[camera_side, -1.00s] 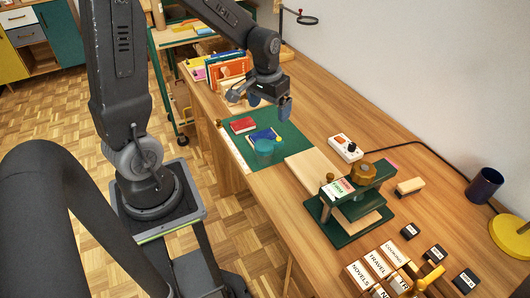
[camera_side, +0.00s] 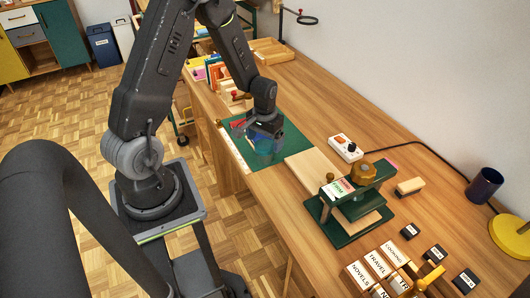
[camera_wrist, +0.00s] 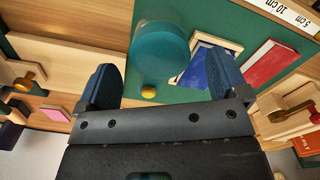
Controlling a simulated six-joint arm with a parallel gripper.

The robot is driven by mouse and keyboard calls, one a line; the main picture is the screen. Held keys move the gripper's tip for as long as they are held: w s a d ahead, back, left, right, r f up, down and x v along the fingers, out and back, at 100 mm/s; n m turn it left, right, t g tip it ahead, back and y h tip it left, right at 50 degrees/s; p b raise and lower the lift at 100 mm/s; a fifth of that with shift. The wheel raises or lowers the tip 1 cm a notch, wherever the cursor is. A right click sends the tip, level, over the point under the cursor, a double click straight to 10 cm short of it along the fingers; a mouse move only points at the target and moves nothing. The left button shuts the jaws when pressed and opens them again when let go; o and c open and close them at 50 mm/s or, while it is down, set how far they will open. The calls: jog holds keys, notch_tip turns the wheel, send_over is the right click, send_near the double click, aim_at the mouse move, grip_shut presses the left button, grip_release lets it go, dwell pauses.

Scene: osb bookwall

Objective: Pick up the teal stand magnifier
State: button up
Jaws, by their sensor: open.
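The teal stand magnifier (camera_wrist: 160,52) is a translucent teal cylinder on the green cutting mat (camera_wrist: 236,20). In the wrist view it lies between and just beyond the fingers of my gripper (camera_wrist: 160,80), which is open and empty. In the side view my gripper (camera_side: 266,134) is low over the mat, right at the magnifier (camera_side: 267,156), whose upper part is partly hidden by it. I cannot tell from either view whether a finger touches it.
A blue book (camera_wrist: 208,62) lies close beside the magnifier, partly behind my right finger. A red book (camera_wrist: 272,64) is farther right. A small yellow knob (camera_wrist: 148,91) is near the magnifier. A green press (camera_side: 350,205) and a pale board (camera_side: 308,168) stand to the right.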

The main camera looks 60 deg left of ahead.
aim_at(264, 144)
jog(key=shift+f, duration=2.4)
jog(key=shift+c, duration=0.3)
jog(key=c, duration=1)
jog(key=shift+r, duration=0.1)
